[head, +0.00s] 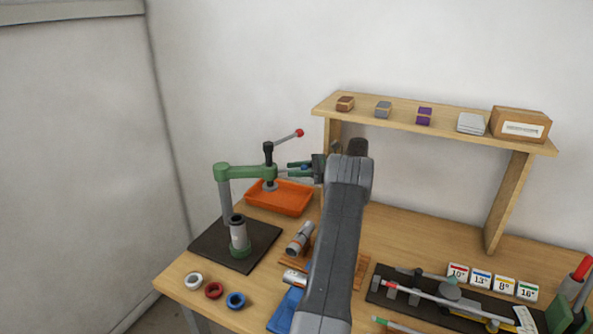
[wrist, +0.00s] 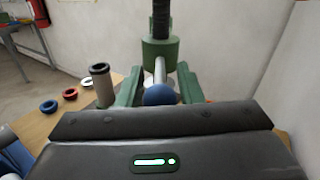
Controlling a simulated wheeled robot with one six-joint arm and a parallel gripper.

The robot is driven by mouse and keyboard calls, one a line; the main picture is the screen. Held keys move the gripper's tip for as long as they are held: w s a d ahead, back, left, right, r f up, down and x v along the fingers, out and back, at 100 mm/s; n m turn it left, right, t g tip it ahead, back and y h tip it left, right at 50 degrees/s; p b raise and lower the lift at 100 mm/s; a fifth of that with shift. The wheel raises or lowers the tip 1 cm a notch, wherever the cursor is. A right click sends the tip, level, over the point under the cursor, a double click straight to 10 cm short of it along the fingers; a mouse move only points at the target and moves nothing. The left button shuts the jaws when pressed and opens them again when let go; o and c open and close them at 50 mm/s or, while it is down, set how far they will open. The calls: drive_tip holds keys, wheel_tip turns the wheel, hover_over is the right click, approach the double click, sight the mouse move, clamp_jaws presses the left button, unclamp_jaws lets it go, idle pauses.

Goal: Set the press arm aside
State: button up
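The green press arm (head: 245,171) extends right from its grey post (head: 226,200) in the head view. At its end are a black spindle with a silver foot and a red-tipped lever (head: 297,134). The foot appears against the orange tray, to the right of the upright grey sleeve. In the wrist view, the arm's green hub (wrist: 160,53) carries a pale rod with a blue ball knob (wrist: 160,95). My gripper (wrist: 160,78) has its green fingers on either side of the knob, with narrow gaps showing. It also shows in the head view (head: 292,171).
The grey sleeve (head: 238,236) stands on the dark base plate (head: 212,246). The orange tray (head: 280,207) is behind. White, red and blue rings lie at the front left. A wooden shelf (head: 385,118) rises behind my arm; a dark fixture (head: 400,299) lies right.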

drive_tip(key=d+b, duration=0.2)
drive_tip(key=d, duration=0.5)
drive_tip(key=shift+w+d, duration=0.25)
drive_tip(key=shift+w, duration=0.1)
